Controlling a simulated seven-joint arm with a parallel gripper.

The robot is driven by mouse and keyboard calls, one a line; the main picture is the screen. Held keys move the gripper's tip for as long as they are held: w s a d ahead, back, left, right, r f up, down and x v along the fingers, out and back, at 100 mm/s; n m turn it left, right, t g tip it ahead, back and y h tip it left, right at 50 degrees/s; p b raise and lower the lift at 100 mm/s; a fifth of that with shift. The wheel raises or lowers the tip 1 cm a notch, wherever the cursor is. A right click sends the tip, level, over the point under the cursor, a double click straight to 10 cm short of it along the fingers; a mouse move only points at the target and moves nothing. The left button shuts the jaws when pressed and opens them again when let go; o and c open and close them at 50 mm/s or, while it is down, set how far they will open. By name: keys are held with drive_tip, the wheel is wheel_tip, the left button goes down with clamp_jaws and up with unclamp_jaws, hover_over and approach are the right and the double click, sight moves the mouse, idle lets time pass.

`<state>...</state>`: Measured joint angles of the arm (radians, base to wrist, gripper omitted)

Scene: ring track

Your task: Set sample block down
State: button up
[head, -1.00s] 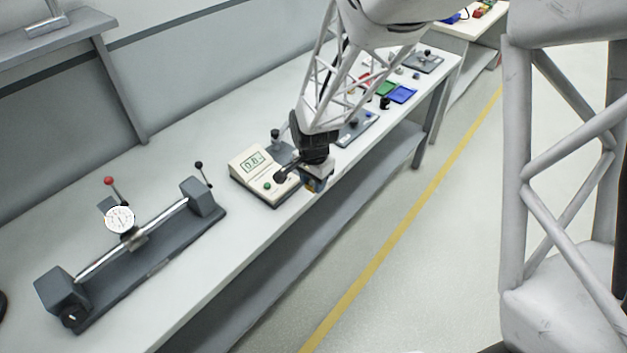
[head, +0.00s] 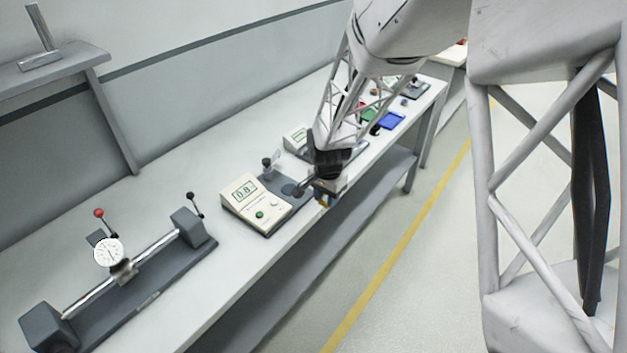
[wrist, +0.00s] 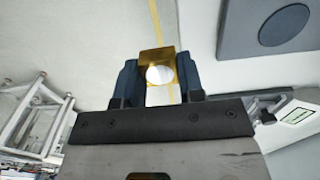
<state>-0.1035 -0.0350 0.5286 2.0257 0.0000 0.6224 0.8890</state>
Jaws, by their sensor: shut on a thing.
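The sample block (wrist: 158,60) is a small brass-coloured piece with a bright round spot on its face. My gripper (wrist: 158,82) is shut on it, with one dark blue finger on each side. In the head view my gripper (head: 326,194) hangs at the bench's front edge, right of the cream digital meter (head: 262,207). The block is mostly hidden there; only a small gold patch shows. In the wrist view the floor lies behind the block, so it is held in the air. A grey plate with a round pad (wrist: 285,25) is to the right, apart from the block.
A dial-gauge fixture with a steel bar (head: 105,285) stands on the bench at left. Another meter (head: 296,138), a green tray (head: 368,117) and a blue tray (head: 391,121) are farther along. Bare bench (head: 160,185) lies behind the fixture.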

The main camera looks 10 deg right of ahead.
drive_tip(key=w, duration=0.5)
drive_tip(key=w+a+f, duration=0.1)
drive_tip(key=w, duration=0.9)
drive_tip(key=shift+a+f, duration=0.15)
drive_tip(key=shift+a, duration=0.15)
drive_tip(key=shift+w, duration=0.15)
drive_tip(key=shift+w, duration=0.2)
drive_tip(key=shift+w+f, duration=0.1)
drive_tip(key=shift+f, duration=1.7)
drive_tip(key=shift+f, duration=0.15)
drive_tip(key=o, duration=1.1)
